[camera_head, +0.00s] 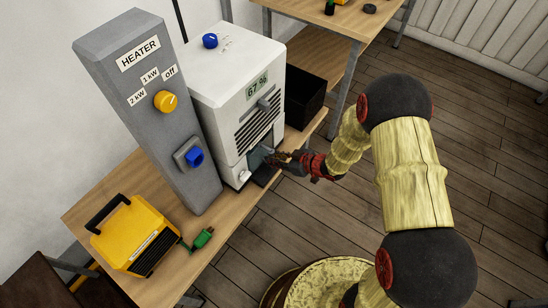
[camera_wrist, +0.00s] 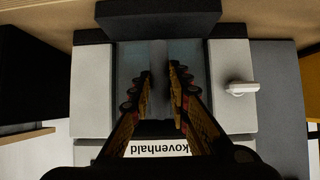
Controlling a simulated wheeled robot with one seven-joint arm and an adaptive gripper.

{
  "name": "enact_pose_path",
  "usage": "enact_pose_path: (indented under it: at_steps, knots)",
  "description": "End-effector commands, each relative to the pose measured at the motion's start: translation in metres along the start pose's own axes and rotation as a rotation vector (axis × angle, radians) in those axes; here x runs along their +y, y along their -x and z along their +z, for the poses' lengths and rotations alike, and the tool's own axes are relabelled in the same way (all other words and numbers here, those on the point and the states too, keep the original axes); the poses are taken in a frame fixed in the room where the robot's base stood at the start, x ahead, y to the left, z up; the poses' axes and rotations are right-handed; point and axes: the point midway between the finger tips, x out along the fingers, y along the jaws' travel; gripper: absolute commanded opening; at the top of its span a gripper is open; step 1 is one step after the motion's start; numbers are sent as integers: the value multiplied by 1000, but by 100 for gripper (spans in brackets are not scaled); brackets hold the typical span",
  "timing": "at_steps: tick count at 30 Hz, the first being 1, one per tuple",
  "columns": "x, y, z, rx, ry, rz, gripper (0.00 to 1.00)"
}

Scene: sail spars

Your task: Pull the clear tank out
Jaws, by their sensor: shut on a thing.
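The clear tank (camera_head: 256,158) sits low in the front of the white dehumidifier (camera_head: 235,75), which has a 67 % display. In the wrist view the tank (camera_wrist: 129,62) is a dark, bluish see-through panel with a grey upright bar (camera_wrist: 158,54) in its middle. My gripper (camera_head: 274,157) is at the tank's front, and its fingers (camera_wrist: 160,80) are shut on this bar, one on each side. The tank's inside and how far it is seated are hard to tell; my fingers partly hide it.
A grey heater (camera_head: 150,110) stands close on the left. A yellow unit (camera_head: 135,235) and a green plug (camera_head: 204,237) are at the table's (camera_head: 235,222) front left. A black box (camera_head: 304,97) is beside the dehumidifier. A dark block (camera_head: 264,177) lies below the tank's front. Open floor lies right.

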Motion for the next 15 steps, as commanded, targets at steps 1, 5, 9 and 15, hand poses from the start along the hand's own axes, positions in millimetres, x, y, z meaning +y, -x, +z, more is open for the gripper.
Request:
enact_pose_path:
  at_steps: [1, 5, 9, 15]
  knots:
    - [1, 1, 0, 0, 0, 2, 0]
    - [1, 4, 2, 0, 0, 1, 0]
    - [1, 6, 4, -1, 0, 1, 0]
    - [0, 9, 6, -1, -1, 1, 0]
